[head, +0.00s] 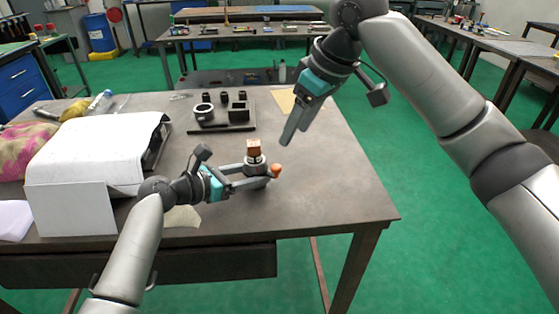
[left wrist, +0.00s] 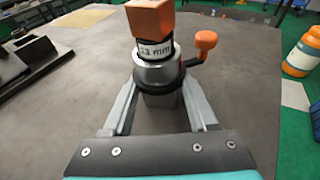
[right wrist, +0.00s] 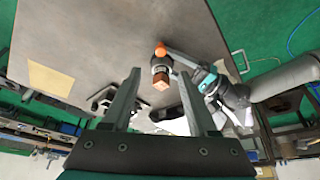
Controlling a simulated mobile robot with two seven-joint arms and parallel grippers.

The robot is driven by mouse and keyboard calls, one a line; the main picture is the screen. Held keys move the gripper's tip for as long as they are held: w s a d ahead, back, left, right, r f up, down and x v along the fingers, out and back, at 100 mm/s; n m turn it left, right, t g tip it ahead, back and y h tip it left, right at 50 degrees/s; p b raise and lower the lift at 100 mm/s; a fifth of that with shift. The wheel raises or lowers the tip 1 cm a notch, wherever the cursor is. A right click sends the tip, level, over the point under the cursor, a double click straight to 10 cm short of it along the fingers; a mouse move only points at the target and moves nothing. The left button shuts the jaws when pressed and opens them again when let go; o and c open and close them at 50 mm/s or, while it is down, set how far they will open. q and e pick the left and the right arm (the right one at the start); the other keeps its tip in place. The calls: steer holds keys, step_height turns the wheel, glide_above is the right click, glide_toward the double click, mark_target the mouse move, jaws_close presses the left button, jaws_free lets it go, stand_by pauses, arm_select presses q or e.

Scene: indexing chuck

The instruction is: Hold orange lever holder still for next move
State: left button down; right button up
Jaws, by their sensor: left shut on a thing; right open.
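The orange lever (left wrist: 205,42) with its rounded knob sticks out from the side of the metal chuck (left wrist: 156,68) in the left wrist view. My left gripper (head: 254,182) is shut on the chuck's lower body, a finger on each side, at the table. The lever knob also shows in the head view (head: 276,171), just right of the fingertips. My right gripper (head: 287,141) is open and empty, above and to the right of the chuck.
A dark tray (head: 222,128) with black rings and blocks stands behind the chuck. A white-covered box (head: 95,150) and a white card (head: 72,210) are at the left. The table's right part (head: 345,190) is clear up to its edge.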

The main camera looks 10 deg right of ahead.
mark_target(277, 167)
steer(key=x, duration=1)
steer(key=shift+a+f, duration=0.2)
steer(key=shift+f, duration=0.2)
steer(key=shift+c, duration=0.2)
jaws_close()
